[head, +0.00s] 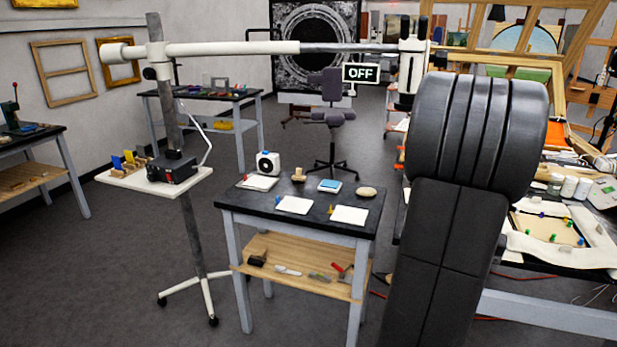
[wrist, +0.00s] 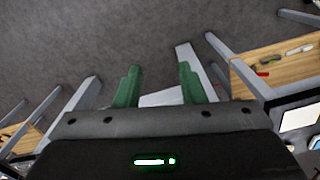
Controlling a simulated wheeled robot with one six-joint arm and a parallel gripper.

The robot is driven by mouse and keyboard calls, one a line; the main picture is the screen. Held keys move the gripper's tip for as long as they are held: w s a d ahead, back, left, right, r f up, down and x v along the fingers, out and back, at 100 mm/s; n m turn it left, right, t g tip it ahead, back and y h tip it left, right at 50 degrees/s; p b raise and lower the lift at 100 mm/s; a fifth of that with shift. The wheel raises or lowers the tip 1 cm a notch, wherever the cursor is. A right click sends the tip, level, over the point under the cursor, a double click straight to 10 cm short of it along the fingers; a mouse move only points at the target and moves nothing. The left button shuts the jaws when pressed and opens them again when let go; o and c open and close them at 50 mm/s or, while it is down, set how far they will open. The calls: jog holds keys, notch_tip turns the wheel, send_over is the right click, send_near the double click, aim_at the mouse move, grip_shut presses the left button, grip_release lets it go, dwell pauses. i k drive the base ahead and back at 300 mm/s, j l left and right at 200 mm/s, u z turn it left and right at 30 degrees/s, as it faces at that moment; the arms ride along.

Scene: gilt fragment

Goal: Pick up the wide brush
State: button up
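I cannot pick out a wide brush for certain in either view. A small table (head: 262,213) in the middle of the head view holds small items, among them a small tan wooden piece (head: 298,175) at its back edge. Several hand tools, one with a red handle (head: 341,267), lie on its wooden lower shelf (head: 290,253); they are too small to name. My gripper (wrist: 160,68) shows in the wrist view with its two green fingers apart and nothing between them. It hangs above the floor, away from the tools. My gripper is hidden in the head view.
A stand (head: 185,235) with a long boom and a white tray (head: 120,177) is left of the small table. A workbench (head: 560,317) stands at right, partly behind my arm. An office chair (head: 333,118) is behind. The floor (head: 90,270) at left is clear.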

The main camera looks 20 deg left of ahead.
aim_at(298, 179)
jog(key=i+j+u, duration=0.15)
jog(key=i+j, duration=0.5)
jog(key=i+j+u, duration=0.2)
jog(key=i+j, duration=0.5)
jog(key=i+j+u, duration=0.15)
jog(key=i+j, duration=0.4)
jog(key=i, duration=0.15)
